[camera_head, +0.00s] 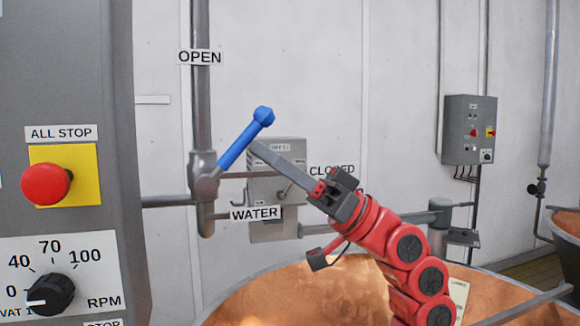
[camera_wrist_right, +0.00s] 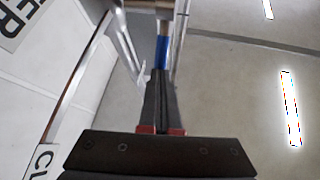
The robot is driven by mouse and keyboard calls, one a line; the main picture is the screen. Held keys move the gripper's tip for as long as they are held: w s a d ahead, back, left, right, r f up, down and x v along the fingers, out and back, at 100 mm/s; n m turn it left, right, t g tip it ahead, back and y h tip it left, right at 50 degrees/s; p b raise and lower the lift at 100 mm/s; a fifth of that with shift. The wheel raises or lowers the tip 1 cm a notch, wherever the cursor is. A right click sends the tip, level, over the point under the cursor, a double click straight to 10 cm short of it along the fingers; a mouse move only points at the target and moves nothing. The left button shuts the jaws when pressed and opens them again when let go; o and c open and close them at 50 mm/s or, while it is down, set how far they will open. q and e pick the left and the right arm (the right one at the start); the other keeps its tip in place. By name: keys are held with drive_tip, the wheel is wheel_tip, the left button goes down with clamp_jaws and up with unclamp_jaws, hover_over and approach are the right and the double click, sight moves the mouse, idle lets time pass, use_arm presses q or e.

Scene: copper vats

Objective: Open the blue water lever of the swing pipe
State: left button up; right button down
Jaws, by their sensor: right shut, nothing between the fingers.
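The blue water lever (camera_head: 240,142) slants up and to the right from its pivot on the grey pipe (camera_head: 201,100), between the OPEN sign (camera_head: 199,57) above and the CLOSED sign (camera_head: 331,170) at the right. My right gripper (camera_head: 257,146) is shut and empty, its fingertips at the lower right side of the lever; I cannot tell whether they touch it. In the right wrist view the blue lever (camera_wrist_right: 162,52) shows just beyond the tips of my closed fingers (camera_wrist_right: 161,82). My left gripper is not in view.
A WATER sign (camera_head: 255,213) and a grey box (camera_head: 275,225) are behind the lever. A copper vat (camera_head: 270,295) lies below my right arm. A control panel with a red stop button (camera_head: 46,184) stands close at the left. A wall box (camera_head: 470,130) hangs at the right.

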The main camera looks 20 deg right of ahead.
sight(248, 133)
drive_tip(key=a+r+h+p, duration=0.1)
drive_tip(key=p, duration=0.1)
drive_tip(key=a+r+n+g+h+p, duration=0.1)
drive_tip(key=h+p, duration=0.1)
drive_tip(key=r+h+p, duration=0.1)
drive_tip(key=p, duration=0.2)
drive_tip(key=shift+a+r+n+g+h, duration=0.3)
drive_tip(key=shift+a+r+h, duration=0.1)
drive_tip(key=shift+a+r+g+h+p, duration=0.1)
drive_tip(key=shift+a+g+h+p, duration=0.2)
drive_tip(key=shift+h+p, duration=0.25)
drive_tip(key=shift+a+p, duration=0.35)
drive_tip(key=shift+a, duration=0.1)
